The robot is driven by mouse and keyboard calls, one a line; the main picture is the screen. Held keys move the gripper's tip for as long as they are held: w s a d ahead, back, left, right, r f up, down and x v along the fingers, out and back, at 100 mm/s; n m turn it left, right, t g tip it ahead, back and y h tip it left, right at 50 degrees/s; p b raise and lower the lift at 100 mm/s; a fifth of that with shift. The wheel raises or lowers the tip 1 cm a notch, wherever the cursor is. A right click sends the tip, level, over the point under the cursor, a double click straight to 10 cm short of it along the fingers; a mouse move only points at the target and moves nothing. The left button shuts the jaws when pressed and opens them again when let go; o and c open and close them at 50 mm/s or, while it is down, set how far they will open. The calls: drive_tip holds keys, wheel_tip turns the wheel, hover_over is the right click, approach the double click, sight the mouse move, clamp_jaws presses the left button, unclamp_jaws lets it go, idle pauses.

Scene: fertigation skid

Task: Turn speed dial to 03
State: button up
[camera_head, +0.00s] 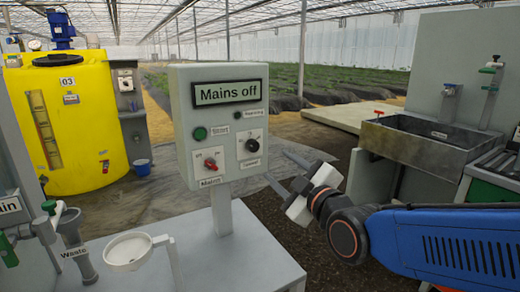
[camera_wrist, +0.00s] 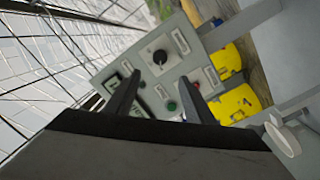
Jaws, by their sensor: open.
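The control box (camera_head: 225,175) stands on a post at the middle of the head view, its display reading "Mains off". The speed dial (camera_head: 252,146) is a black knob on a white plate at the right of the panel; its setting is too small to read. It also shows in the wrist view (camera_wrist: 160,57), slightly beyond the fingertips. My gripper (camera_head: 285,172) is to the right of the box, apart from the dial. In the wrist view its two fingers (camera_wrist: 162,82) are spread, with nothing between them.
A red mains knob (camera_head: 210,164) and green start button (camera_head: 200,133) sit left of the dial. A small dark lamp (camera_head: 237,115) is above it. A yellow tank marked 03 (camera_head: 90,130) stands left, a sink (camera_head: 425,140) right. A white ring holder (camera_head: 128,250) is in front.

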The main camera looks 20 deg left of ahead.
sight(254, 147)
drive_tip(key=x, duration=1.5)
drive_tip(key=shift+a, duration=0.1)
drive_tip(key=c, duration=1.1)
drive_tip(key=shift+o, duration=0.2)
